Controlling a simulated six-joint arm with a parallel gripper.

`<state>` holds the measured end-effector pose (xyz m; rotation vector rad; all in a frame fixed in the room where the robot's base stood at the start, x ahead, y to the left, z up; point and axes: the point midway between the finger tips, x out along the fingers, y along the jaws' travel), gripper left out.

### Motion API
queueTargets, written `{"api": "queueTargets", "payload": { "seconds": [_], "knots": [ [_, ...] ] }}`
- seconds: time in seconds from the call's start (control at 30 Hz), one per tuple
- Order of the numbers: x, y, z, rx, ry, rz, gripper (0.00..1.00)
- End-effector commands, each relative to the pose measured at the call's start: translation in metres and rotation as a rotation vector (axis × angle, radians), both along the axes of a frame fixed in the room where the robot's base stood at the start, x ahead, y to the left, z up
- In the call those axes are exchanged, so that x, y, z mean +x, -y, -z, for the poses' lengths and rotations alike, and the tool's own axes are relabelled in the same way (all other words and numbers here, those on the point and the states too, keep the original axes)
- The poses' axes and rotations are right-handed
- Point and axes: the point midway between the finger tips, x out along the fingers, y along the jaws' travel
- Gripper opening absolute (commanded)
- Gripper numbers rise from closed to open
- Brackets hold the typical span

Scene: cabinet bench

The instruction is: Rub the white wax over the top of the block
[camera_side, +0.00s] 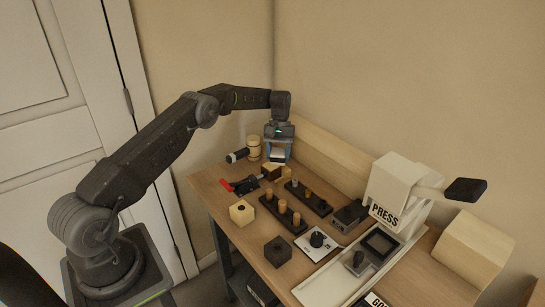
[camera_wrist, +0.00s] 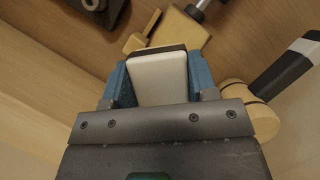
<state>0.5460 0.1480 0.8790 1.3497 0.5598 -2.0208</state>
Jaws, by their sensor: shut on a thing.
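My gripper (camera_side: 278,150) is shut on the white wax (camera_wrist: 160,78), a pale rounded slab with a dark strip along its far edge. In the wrist view the wax sits between the blue fingers. In the side view the wax (camera_side: 277,155) shows as a small pale patch, held above the back left of the bench. A light wooden block (camera_side: 272,170) lies just below and in front of the gripper, by a red-handled clamp (camera_side: 243,185). In the wrist view a wooden block (camera_wrist: 178,32) is beyond the wax, partly hidden by it. I cannot tell whether they touch.
A mallet (camera_side: 254,148) with a dark handle stands close left of my gripper. Peg racks (camera_side: 308,197), a wooden cube with a hole (camera_side: 242,212) and a dark cube (camera_side: 278,250) occupy the middle bench. A white press (camera_side: 400,190) stands right. A wooden board lines the back wall.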

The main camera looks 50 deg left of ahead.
Motion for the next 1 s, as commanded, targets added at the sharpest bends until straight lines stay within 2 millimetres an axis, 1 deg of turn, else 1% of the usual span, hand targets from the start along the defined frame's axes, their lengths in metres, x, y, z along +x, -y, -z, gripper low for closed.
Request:
{"api": "queueTargets", "payload": {
  "seconds": [0.07,0.1,0.13,0.27,0.7,0.83,1.0],
  "knots": [
    [0.001,0.000,-0.004,0.001,0.001,0.000,0.27],
    [0.001,0.000,-0.018,0.002,0.005,0.000,0.27],
    [0.001,0.000,-0.025,0.001,0.004,0.000,0.27],
    [0.000,0.000,-0.033,0.000,0.002,0.001,0.27],
    [0.000,0.000,-0.073,0.001,0.002,0.000,0.27],
    [0.000,0.000,-0.081,0.001,0.002,0.000,0.27],
    [0.000,0.000,-0.082,0.000,0.000,0.000,0.27]
  ]
}}
